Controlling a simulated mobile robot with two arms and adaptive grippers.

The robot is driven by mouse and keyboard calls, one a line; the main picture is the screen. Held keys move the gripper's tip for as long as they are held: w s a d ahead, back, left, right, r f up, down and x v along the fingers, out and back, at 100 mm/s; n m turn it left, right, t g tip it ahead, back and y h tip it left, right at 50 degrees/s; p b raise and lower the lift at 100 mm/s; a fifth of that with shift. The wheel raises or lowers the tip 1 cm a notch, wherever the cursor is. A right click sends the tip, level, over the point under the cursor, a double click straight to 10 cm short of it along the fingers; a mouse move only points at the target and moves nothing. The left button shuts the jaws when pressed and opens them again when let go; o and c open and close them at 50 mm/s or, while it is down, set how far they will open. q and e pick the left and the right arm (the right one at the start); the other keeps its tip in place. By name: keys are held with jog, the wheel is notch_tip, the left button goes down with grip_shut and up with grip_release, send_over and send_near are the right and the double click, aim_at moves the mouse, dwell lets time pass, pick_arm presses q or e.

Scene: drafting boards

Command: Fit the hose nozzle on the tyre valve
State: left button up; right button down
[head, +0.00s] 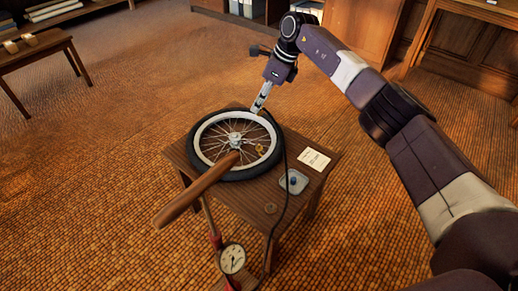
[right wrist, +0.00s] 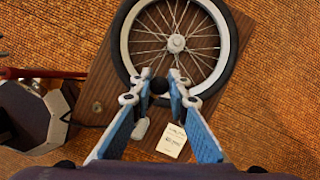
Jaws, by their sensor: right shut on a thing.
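A wheel with a black tyre (head: 196,166) lies flat on a small wooden table (head: 299,144). It also shows in the right wrist view (right wrist: 231,65). My right gripper (head: 261,104) is over the wheel's far right edge. In the right wrist view my right gripper (right wrist: 160,88) is shut on a small dark piece at the tyre's near edge, apparently the hose nozzle, mostly hidden by the fingers. A black hose (head: 285,172) runs from there down past the table's near side towards the pump. My left gripper is out of view.
A pump with a wooden handle (head: 196,192) and a round gauge (head: 232,258) stands before the table. A side table (head: 38,48) stands far left. The floor between is clear.

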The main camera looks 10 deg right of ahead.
aim_at(259, 114)
jog(key=shift+f, duration=0.85)
jog(key=shift+f+b, duration=0.95)
jog(key=shift+f, duration=0.4)
jog(key=shift+f+b, duration=1.5)
jog(key=shift+f, duration=1.55)
jog(key=shift+f+b, duration=0.45)
jog(key=shift+b, duration=0.05)
jog(key=shift+f+b, duration=0.35)
jog(key=shift+f, duration=0.15)
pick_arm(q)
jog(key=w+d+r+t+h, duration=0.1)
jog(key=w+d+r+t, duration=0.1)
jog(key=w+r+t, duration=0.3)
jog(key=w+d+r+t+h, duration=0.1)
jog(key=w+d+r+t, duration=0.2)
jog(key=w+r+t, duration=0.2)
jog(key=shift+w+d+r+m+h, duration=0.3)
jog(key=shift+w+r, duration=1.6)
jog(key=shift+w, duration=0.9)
pick_arm(e)
jog(key=shift+f, duration=0.15)
